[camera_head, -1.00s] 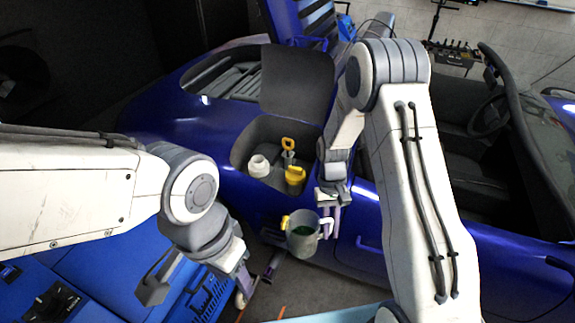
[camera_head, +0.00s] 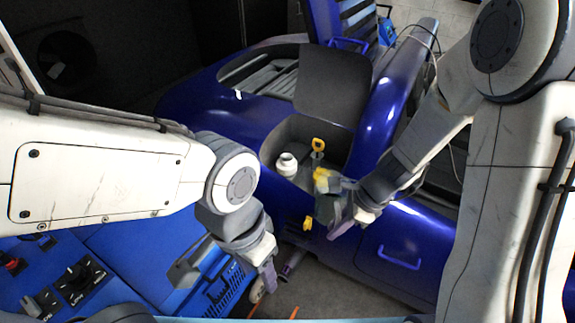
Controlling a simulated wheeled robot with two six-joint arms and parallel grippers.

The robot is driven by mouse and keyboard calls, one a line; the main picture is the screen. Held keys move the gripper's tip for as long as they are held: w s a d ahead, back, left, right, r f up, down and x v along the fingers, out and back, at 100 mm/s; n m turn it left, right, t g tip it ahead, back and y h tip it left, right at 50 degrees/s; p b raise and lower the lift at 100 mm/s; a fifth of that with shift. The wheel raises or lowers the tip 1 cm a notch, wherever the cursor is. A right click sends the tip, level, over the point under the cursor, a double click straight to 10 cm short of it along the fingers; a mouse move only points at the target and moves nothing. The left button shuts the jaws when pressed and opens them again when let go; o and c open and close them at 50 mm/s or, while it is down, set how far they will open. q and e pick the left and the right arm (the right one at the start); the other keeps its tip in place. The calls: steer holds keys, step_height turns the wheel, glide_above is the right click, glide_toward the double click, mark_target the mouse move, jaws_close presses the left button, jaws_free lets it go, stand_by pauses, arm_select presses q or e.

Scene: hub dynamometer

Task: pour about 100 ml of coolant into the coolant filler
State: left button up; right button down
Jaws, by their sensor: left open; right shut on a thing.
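A grey-green jug (camera_head: 326,209) with a yellow spout (camera_head: 308,222) is at the front edge of the car's open bay. My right gripper (camera_head: 342,217) is shut on it from the right and hides part of it. The jug looks tilted; its coolant is not visible. In the bay are a white filler neck (camera_head: 287,164), a yellow ring handle (camera_head: 318,144) and a yellow cap (camera_head: 321,181), close above the jug. I cannot tell which is the coolant filler. My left gripper (camera_head: 266,277) is open and empty, low and left of the bay.
A raised dark lid (camera_head: 333,85) stands behind the bay. The blue car body (camera_head: 225,130) surrounds it. A blue cabinet with black controls (camera_head: 80,280) is at the lower left. Grey floor (camera_head: 320,295) shows below the car.

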mark_target(339, 214)
stand_by(0.4)
step_height(339, 214, up, 6)
steer(key=p, duration=0.6)
steer(key=shift+s+r, duration=0.1)
steer(key=shift+w+f+n+g, duration=0.2)
steer(key=shift+f+n+g, duration=0.3)
steer(key=shift+n, duration=0.4)
steer(key=w+d+f+n+g+h+b, duration=0.1)
steer(key=w+d+f+n+g+h, duration=0.2)
steer(key=n, duration=1.5)
steer(key=d+f+g+h, duration=0.1)
steer(key=d+f, duration=0.3)
steer(key=f, duration=0.2)
steer(key=shift+d+f+h, duration=0.25)
steer(key=shift+f+h, duration=0.05)
steer(key=shift+f, duration=0.1)
steer(key=shift+d, duration=0.1)
